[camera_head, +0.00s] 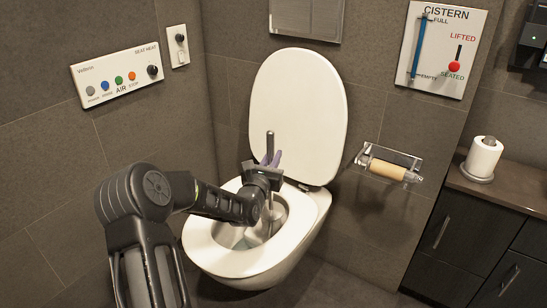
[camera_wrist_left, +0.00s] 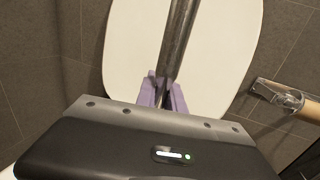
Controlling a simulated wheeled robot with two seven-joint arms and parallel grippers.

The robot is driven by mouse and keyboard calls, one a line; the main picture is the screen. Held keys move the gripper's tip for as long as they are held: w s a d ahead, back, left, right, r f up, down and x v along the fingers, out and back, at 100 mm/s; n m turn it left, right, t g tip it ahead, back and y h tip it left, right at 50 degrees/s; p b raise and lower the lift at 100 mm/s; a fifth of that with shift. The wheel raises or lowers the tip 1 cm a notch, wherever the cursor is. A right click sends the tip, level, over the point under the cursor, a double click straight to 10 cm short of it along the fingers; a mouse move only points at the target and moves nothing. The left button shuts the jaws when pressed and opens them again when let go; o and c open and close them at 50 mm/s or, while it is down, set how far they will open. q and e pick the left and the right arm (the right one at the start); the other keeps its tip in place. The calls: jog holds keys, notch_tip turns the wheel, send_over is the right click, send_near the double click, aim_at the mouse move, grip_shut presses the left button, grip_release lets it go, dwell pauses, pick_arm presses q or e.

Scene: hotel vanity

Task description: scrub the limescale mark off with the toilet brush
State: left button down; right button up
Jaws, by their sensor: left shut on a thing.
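The toilet (camera_head: 225,255) stands with its lid (camera_head: 297,115) raised against the wall and its seat down. My left gripper (camera_head: 271,160) is over the bowl, shut on the upright metal handle of the toilet brush (camera_head: 270,143). In the left wrist view the purple fingertips (camera_wrist_left: 163,92) close around the brush handle (camera_wrist_left: 178,45). The lower part of the brush reaches down into the bowl, partly hidden behind my wrist. I cannot make out the limescale mark in either view. My right gripper is not in view.
A toilet roll holder (camera_head: 388,165) is on the wall right of the toilet. A spare roll (camera_head: 483,158) stands on the vanity counter (camera_head: 510,190). A button panel (camera_head: 120,78) is on the left wall, and a cistern panel (camera_head: 433,48) is at the upper right.

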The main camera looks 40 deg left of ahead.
pick_arm(q)
jog(key=shift+a+r, duration=0.15)
jog(key=shift+a, duration=0.9)
jog(key=shift+a+b, duration=0.3)
jog(key=shift+a, duration=0.55)
jog(key=shift+a+f, duration=0.2)
jog(key=shift+a, duration=0.7)
